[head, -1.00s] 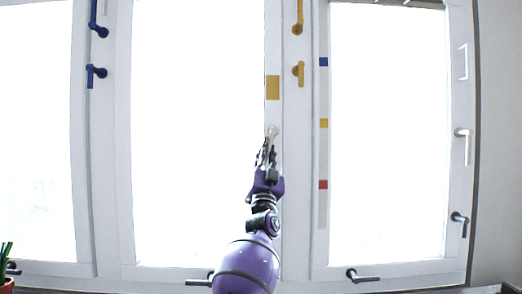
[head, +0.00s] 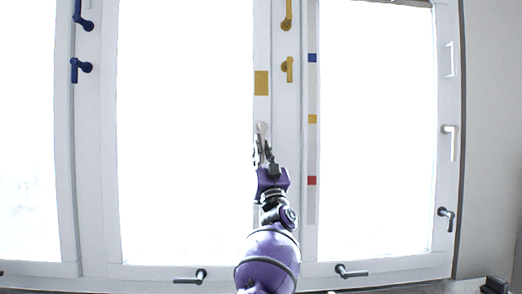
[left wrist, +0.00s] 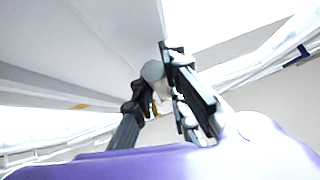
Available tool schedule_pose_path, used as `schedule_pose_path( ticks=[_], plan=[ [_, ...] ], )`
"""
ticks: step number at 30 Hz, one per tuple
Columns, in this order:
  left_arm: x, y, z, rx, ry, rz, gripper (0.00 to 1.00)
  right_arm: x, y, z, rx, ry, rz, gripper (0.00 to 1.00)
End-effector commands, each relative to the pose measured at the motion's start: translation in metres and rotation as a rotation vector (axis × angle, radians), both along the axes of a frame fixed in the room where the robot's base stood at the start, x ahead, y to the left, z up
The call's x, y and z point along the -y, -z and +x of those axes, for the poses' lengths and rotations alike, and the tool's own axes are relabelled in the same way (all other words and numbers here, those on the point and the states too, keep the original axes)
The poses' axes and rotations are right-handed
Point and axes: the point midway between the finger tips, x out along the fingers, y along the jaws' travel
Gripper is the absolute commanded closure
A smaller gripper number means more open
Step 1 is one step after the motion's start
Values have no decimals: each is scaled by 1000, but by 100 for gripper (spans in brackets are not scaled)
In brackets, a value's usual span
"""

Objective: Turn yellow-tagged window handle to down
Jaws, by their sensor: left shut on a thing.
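The yellow tag (head: 261,83) is on the white window frame right of the middle pane. Below it is a pale grey handle (head: 262,127); its top shows above my gripper, and most of its grip is hidden by the fingers. My left gripper (head: 262,150) is shut on this handle from below. In the left wrist view the handle's round grey part (left wrist: 153,71) shows between the dark fingers (left wrist: 165,98). The handle's exact angle is hard to tell. My right gripper is not in view.
Yellow handles (head: 288,68) are on the neighbouring frame. A strip with blue, yellow (head: 312,119) and red (head: 312,181) squares is right of my gripper. Blue handles (head: 80,69), white handles (head: 451,140) and dark handles (head: 350,271) are on other frames.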

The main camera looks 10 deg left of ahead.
Motion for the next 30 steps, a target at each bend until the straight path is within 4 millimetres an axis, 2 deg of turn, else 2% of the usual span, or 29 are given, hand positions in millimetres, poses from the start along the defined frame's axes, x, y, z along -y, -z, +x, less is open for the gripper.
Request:
schedule_pose_path(
  ticks=[2,3,6,7,20,25,30],
  plan=[
    [2,-3,0,-1,2,5,100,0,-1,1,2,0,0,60],
    [2,-3,0,-1,2,5,82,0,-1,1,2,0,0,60],
    [1,-3,0,0,1,5,69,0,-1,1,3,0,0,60],
    [1,-3,0,0,1,4,68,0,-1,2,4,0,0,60],
    [3,5,-5,1,1,3,68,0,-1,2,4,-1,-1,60],
    [11,24,-21,0,1,1,68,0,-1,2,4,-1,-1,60],
    [24,51,-45,-2,1,1,68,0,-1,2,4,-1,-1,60]
  ],
)
